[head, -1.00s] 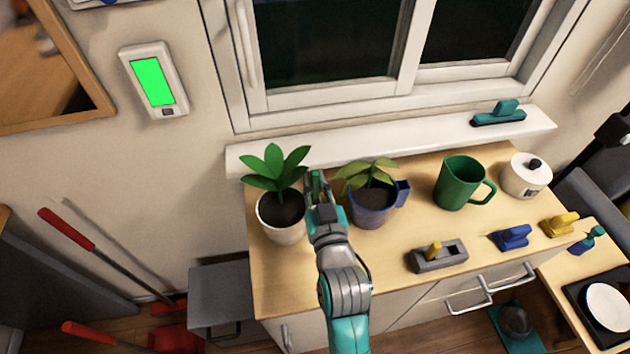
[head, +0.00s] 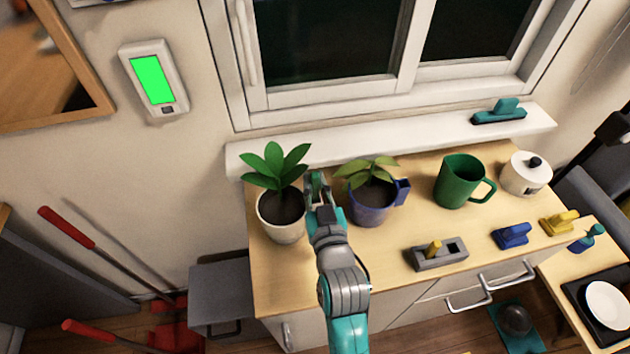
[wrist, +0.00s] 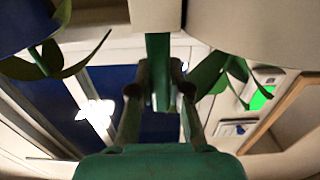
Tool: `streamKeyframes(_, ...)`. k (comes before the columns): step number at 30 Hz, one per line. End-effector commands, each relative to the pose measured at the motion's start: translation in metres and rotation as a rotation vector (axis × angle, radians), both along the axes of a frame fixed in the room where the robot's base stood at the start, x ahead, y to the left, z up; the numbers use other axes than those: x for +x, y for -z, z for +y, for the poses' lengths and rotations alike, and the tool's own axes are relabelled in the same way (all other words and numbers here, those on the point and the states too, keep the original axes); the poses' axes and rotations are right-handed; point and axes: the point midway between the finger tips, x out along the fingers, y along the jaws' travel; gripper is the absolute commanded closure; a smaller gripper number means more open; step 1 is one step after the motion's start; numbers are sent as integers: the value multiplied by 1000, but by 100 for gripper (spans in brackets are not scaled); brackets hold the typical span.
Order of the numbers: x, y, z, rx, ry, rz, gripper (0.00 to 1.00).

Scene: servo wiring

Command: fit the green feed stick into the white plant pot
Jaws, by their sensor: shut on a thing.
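The white plant pot (head: 281,229) stands at the left end of the wooden counter, with dark soil and a leafy plant. My gripper (head: 317,186) is just to its right, between it and a blue pot. In the wrist view, my gripper (wrist: 159,88) is shut on the green feed stick (wrist: 158,58), its fingers on both sides. The stick's far end meets a pale block (wrist: 157,14), which seems to be a socket beside the white pot (wrist: 255,20). I cannot tell whether the stick is inside it or only against it. In the head view, my gripper mostly hides the stick.
The blue pot (head: 372,208) with a side socket stands close on the right. A green mug (head: 461,182), a white lidded jar (head: 525,176) and a grey holder (head: 438,254) with a yellow piece are farther right. The window sill (head: 330,150) runs behind.

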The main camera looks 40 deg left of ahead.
Motion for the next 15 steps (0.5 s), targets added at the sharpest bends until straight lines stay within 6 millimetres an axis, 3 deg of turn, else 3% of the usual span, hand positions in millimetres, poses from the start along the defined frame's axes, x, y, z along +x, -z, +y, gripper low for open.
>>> streamKeyframes(15,0,11,0,1,0,1,100)
